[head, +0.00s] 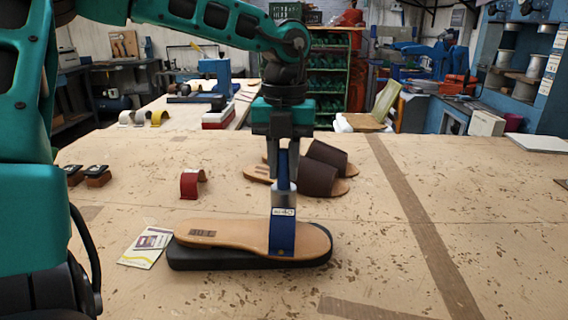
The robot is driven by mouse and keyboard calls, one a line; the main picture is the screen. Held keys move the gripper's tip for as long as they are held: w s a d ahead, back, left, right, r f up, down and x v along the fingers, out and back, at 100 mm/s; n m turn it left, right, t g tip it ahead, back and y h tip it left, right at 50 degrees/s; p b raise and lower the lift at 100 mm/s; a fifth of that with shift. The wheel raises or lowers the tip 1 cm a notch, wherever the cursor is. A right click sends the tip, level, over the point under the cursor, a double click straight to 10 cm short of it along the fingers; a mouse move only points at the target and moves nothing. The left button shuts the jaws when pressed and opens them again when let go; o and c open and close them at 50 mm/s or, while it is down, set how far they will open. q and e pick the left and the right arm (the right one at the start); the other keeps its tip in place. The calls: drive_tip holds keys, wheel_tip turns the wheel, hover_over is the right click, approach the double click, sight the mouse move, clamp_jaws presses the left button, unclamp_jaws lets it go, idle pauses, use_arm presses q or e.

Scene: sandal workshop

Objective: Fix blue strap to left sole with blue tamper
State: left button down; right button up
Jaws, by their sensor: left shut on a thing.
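A tan sole (220,234) lies on a black sole-shaped block (205,261) near the front of the table. The blue strap (282,240) stands across the right part of the sole, its near side reaching the sole's near edge. A small white label shows near its top. My left gripper (283,160) points down above the strap, shut on the blue tamper (284,179). The tamper is upright. Its grey lower part is right at the strap's top; I cannot tell whether they touch. The strap's far side is hidden. My right gripper is not in view.
Brown-strapped sandals (318,178) lie behind the tamper. A red strap (190,185) stands to the left, with a leaflet (147,247) beside the block. Small dark brushes or blocks (97,177) sit far left. The table's right side is mostly clear.

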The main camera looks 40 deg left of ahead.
use_arm(q)
wheel_tip(320, 180, up, 3)
drive_tip(key=shift+f+p, duration=0.15)
drive_tip(key=shift+p, duration=0.3)
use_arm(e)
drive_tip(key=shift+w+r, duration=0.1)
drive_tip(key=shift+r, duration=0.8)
use_arm(q)
wheel_tip(320, 180, up, 6)
drive_tip(key=p, duration=0.4)
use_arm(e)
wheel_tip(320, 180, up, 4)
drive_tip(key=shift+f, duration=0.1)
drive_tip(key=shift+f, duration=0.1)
